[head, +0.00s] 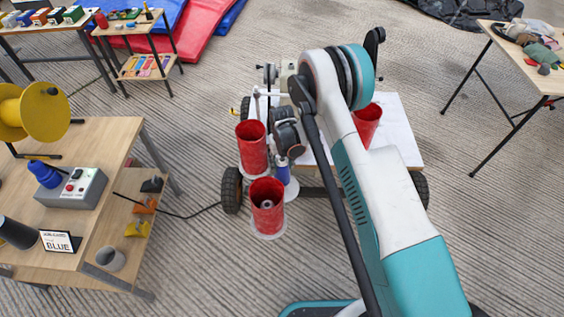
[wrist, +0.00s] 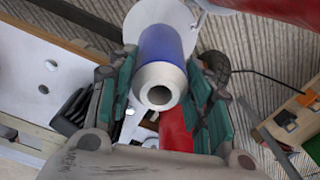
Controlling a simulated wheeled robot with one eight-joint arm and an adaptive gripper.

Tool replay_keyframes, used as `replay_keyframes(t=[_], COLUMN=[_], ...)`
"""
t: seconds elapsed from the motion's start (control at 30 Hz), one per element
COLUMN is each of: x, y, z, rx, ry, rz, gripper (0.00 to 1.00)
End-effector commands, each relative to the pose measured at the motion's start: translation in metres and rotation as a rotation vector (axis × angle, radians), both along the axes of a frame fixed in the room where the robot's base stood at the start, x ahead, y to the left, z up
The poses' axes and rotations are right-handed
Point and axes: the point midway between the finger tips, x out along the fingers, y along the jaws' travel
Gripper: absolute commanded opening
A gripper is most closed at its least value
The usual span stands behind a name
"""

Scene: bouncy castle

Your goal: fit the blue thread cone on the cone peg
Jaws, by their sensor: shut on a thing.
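The blue thread cone (wrist: 168,48) has pale metallic ends and a round hole in its near end. It sits between the fingers of my gripper (wrist: 160,82), which is shut on it. In the head view the cone (head: 283,173) shows as a small blue band below my gripper (head: 285,152), roughly upright between two red cups. A white disc (wrist: 165,14) lies beyond its far end in the wrist view. No bare cone peg shows clearly. Whether the cone is around a peg or above the disc, I cannot tell.
A wooden table (head: 115,150) at left holds a grey box (head: 75,190) with a blue piece and a BLUE sign (head: 60,241).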

Motion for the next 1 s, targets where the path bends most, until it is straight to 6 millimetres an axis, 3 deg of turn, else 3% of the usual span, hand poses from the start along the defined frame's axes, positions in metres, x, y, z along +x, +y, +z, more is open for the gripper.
replay_keyframes(t=[1.0], x=[0.0], y=[0.0], z=[-0.019], rx=[0.0], ry=[0.0], rz=[0.0], gripper=[0.0])
